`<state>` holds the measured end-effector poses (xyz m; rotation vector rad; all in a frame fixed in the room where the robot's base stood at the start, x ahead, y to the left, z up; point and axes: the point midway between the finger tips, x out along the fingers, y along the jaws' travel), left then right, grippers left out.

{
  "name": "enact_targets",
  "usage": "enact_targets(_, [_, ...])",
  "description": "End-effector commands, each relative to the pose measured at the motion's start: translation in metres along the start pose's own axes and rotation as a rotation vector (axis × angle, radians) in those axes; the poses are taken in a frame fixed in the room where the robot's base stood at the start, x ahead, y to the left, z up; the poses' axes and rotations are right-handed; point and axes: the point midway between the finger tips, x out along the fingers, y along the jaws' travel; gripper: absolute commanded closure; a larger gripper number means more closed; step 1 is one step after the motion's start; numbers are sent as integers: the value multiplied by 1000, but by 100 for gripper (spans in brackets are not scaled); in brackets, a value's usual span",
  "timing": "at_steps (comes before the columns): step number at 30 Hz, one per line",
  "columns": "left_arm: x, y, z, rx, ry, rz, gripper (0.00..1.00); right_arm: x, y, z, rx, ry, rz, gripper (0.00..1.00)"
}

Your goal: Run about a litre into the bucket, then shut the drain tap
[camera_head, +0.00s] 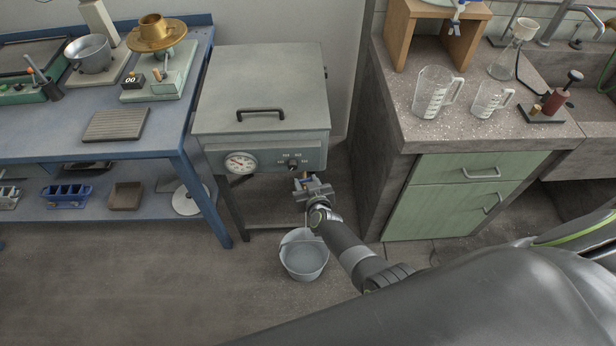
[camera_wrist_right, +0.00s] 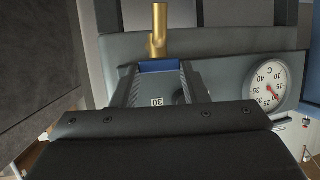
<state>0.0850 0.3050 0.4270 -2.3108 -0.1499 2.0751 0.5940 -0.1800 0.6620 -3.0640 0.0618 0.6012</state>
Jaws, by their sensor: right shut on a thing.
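The grey water bath (camera_head: 262,90) stands on legs between the blue bench and the stone counter, with its lid closed. Its drain tap, a brass pipe (camera_wrist_right: 158,30) with a blue handle (camera_wrist_right: 158,66), is at its lower front. My right gripper (camera_head: 308,186) is shut on the blue handle, which sits between the two fingers in the right wrist view. The light grey bucket (camera_head: 303,262) stands upright on the floor below the tap. I cannot tell how much water is in it, nor whether water is running. My left gripper is out of view.
A temperature dial (camera_head: 240,162) and a knob (camera_head: 292,165) are on the bath's front panel. The blue bench (camera_head: 165,135) at left bears a pot and a scale. Glass jugs (camera_head: 432,95) stand on the right counter. The floor left of the bucket is clear.

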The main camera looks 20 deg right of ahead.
Motion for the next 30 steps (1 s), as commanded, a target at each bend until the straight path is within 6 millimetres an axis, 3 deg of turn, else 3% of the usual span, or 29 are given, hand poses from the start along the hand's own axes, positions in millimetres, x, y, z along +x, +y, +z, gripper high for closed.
enact_targets(1, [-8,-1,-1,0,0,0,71,0,-5,-8,9,1,10,83])
enact_targets(9, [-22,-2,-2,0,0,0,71,0,-8,-6,47,1,111,83])
enact_targets(18, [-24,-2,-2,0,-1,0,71,0,-9,-4,87,0,222,83])
enact_targets(29, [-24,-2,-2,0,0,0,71,-1,-8,-3,89,0,232,83])
enact_targets(30, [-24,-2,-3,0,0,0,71,-1,-8,-3,89,0,232,55])
